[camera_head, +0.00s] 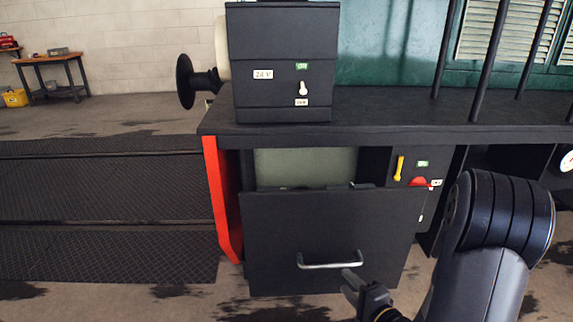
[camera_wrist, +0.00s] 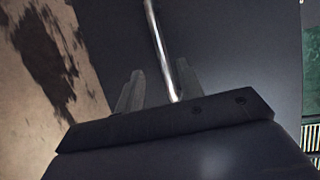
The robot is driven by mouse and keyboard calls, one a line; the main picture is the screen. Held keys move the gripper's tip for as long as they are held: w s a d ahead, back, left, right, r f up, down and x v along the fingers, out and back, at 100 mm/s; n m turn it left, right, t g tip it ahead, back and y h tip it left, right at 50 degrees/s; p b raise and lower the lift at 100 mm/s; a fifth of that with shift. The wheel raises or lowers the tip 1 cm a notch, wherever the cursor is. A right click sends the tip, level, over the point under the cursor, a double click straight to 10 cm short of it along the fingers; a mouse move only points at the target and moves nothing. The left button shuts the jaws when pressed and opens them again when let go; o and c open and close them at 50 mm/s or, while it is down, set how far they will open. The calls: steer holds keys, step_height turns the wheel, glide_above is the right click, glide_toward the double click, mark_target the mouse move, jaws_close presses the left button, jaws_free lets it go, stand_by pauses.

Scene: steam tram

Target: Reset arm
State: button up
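My gripper (camera_head: 352,283) is low in front of a dark drawer front (camera_head: 290,222), just below the right end of its silver bar handle (camera_head: 322,265). In the wrist view my gripper (camera_wrist: 158,85) has its two grey fingers apart. The handle (camera_wrist: 157,38) runs lengthwise in the gap between them as seen, nearer the right finger; contact cannot be told. The drawer front stands out from the cabinet, with a gap above it showing a pale grey-green surface. My arm comes in from the lower right.
A dark worktop (camera_head: 390,103) overhangs the drawer, with a black 24 V switch box (camera_head: 282,85) on it. A red upright edge (camera_head: 222,195) is at left. A panel with a yellow lever (camera_head: 399,168) is at right. Open floor lies left, with a far wooden table (camera_head: 50,60).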

mark_target(333, 267)
steer(key=b+x, duration=0.1)
steer(key=x, duration=0.7)
steer(key=shift+w, duration=0.2)
steer(key=shift+s+r, duration=0.1)
